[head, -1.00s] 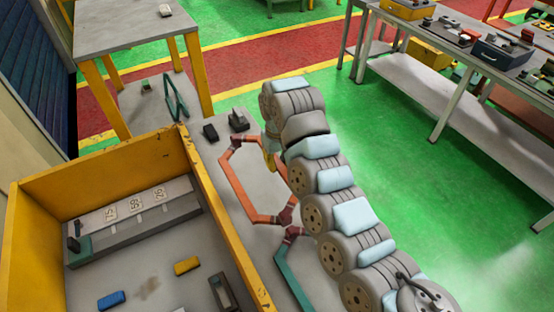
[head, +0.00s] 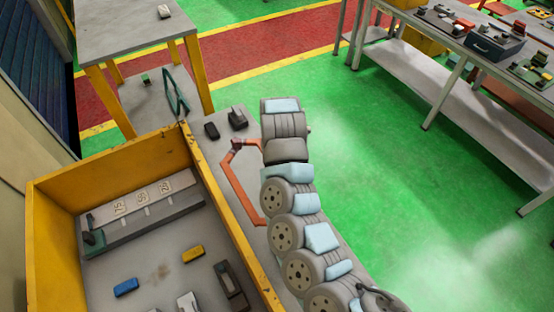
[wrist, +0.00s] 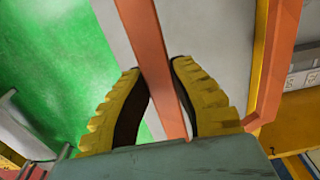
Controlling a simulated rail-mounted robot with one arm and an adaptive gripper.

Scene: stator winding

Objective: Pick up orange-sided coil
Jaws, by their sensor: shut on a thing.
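The orange-sided coil (head: 238,186) lies along the grey table surface beside the yellow bin in the head view. Its left orange side and a dark red end show; the rest is hidden behind my arm. In the wrist view, one straight orange side of the coil (wrist: 153,55) passes between the yellow, dark-padded fingers of my gripper (wrist: 156,72), which is shut on it. The coil's other orange side (wrist: 278,60) runs to the right, outside the fingers. My gripper is hidden behind my arm in the head view.
The yellow-walled bin (head: 110,168) stands left of the coil, holding a blue block (head: 126,287), a yellow block (head: 192,252) and a numbered fixture (head: 145,212). Two small dark items (head: 237,118) sit beyond the coil. Green floor (head: 370,190) is open to the right.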

